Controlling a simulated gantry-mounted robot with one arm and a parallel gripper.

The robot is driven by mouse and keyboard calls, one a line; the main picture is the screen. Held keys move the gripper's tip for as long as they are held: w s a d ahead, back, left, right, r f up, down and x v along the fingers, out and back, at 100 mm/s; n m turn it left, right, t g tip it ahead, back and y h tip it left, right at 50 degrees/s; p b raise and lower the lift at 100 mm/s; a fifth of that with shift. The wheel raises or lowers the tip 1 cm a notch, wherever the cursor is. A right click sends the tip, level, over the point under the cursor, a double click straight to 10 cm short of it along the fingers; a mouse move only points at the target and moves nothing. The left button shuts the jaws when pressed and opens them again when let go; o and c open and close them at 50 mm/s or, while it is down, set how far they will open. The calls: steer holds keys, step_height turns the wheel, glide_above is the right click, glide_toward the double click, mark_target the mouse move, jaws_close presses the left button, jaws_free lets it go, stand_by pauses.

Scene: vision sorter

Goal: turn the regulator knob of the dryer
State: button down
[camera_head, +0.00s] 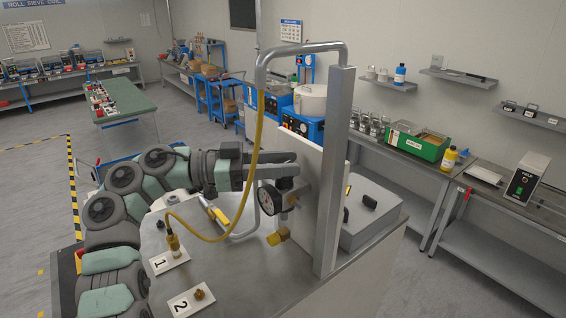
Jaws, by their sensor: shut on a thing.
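The regulator (291,195) is mounted on the side of an upright light panel (325,165) on the metal bench. A round dial gauge (269,200) sits on its left, and a yellow brass fitting (277,237) is below. My gripper (288,171) reaches in from the left at the top of the regulator, just above the gauge. It is shut on the regulator knob, which is mostly hidden between the fingers. How far the knob is turned cannot be seen.
A yellow hose (252,140) hangs from a bent metal pipe (300,48) close to my wrist and runs to a fitting by plate 1 (163,263). Plate 2 (191,301) is nearby. A grey box (362,220) stands behind the panel. The bench front is clear.

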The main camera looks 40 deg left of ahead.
steer(key=shift+w+f+m+g+h, duration=0.1)
steer(key=shift+f+m+g+h, duration=0.15)
steer(key=shift+m+g+h, duration=0.3)
steer(key=c, duration=0.9)
jaws_free()
steer(key=shift+d+r, duration=0.1)
